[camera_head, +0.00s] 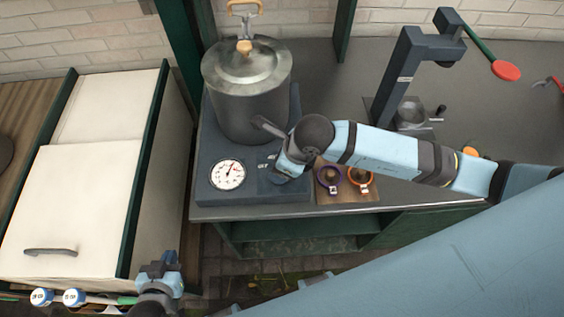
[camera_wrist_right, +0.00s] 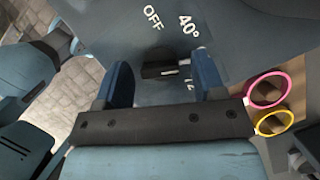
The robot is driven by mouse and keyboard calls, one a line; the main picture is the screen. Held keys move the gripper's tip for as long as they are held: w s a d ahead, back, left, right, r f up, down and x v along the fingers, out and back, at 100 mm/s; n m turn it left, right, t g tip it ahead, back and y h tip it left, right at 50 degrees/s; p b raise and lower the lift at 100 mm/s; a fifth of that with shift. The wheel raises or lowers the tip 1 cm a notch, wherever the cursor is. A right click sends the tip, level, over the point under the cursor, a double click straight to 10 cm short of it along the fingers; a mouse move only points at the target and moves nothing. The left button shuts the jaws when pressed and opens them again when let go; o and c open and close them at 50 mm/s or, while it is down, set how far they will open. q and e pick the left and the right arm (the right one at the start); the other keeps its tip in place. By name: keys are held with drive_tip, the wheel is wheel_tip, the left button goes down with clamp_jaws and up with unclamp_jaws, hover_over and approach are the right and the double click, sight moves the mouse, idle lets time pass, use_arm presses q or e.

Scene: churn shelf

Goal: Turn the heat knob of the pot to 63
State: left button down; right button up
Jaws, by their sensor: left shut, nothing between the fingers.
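The pot (camera_head: 245,110) is a grey metal vessel with a lid, standing on a dark base (camera_head: 205,195) with a round white dial (camera_head: 228,174). The heat knob (camera_wrist_right: 160,70) is a black bar with a pale mark at its right end, seen in the right wrist view. The labels OFF and 40° show beyond it; another label is partly hidden by a finger. My right gripper (camera_wrist_right: 162,65) is open, its blue fingers apart on either side of the knob. In the head view my right gripper (camera_head: 282,172) covers the knob. My left gripper (camera_head: 160,268) is shut and empty, low at the left.
A dark stand with an arm (camera_head: 408,60) rises behind. A white cabinet (camera_head: 75,200) stands at the left. The counter's back right is mostly clear.

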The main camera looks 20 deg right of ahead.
drive_tip(key=b+v, duration=0.1)
drive_tip(key=v, duration=1.2)
drive_tip(key=shift+s+r+b, duration=0.15)
drive_tip(key=shift+r+b, duration=0.2)
